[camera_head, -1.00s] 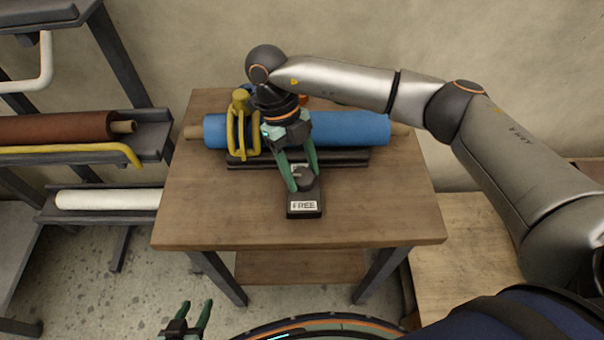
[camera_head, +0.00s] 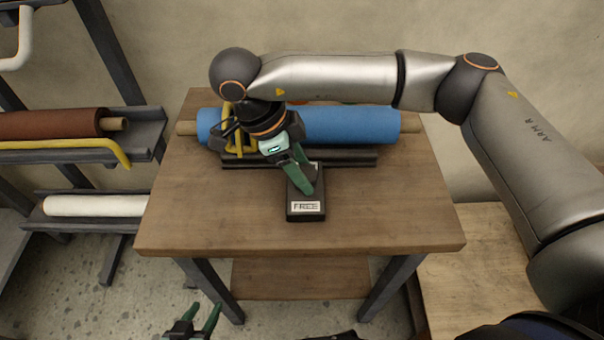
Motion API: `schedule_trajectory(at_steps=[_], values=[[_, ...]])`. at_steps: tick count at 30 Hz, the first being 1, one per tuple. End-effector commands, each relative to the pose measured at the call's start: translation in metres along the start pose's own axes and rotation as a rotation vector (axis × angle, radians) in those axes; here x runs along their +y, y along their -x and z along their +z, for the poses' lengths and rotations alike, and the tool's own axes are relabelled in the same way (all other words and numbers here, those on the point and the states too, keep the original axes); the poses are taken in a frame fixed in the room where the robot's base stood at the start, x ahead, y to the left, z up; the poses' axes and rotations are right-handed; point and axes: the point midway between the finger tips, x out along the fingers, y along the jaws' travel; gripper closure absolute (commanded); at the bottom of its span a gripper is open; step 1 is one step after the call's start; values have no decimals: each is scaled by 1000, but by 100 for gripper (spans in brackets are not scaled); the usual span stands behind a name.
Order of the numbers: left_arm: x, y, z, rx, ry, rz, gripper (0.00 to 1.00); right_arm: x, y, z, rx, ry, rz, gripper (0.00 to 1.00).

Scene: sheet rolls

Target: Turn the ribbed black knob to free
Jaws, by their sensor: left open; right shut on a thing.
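A small black block (camera_head: 306,217) with a white label reading FREE (camera_head: 306,207) sits on the wooden table, in front of the blue roll. My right gripper (camera_head: 307,190) reaches down to the top of this block from behind, with its green fingers tilted and overlapping in the view. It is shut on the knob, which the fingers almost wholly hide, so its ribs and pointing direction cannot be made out. My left gripper (camera_head: 203,322) is open and empty, low in the view, in front of the table and away from the block.
The blue roll (camera_head: 350,126) lies in a dark cradle at the back of the table (camera_head: 400,215), with a yellow clamp-like frame (camera_head: 232,148) at its left. A rack at the left holds a brown roll (camera_head: 50,124) and a white roll (camera_head: 95,206). The table's front is clear.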

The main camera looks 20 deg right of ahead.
Motion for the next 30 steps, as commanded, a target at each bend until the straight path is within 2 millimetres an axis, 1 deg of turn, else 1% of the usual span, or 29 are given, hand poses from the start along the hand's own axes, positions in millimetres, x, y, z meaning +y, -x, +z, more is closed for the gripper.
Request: schedule_trajectory(at_steps=[1,5,9,12,18,23,25,26,27,30], values=[[-2,-5,5,2,-2,-2,50,0,-3,1,-1,40,-23,97],[-6,-8,11,6,-2,-10,50,0,-3,2,-2,153,-70,97],[-8,-12,26,-9,0,-12,50,1,-3,1,-2,275,-120,97],[-9,-15,33,-14,-1,-14,50,2,-3,1,-2,358,-154,97],[-13,-19,39,-11,-3,-19,50,3,-3,0,-1,503,-212,97],[-16,-21,47,-19,-4,-25,50,3,-2,0,-2,580,-243,97],[-21,-19,22,65,-32,-36,50,4,-2,0,-2,606,-254,97],[-22,-18,13,96,-39,-39,50,4,-2,0,-2,616,-258,97],[-22,-18,5,123,-45,-41,50,4,-2,0,-2,628,-262,97],[-23,-16,-8,170,-57,-45,50,4,-1,0,-3,650,-271,97]])
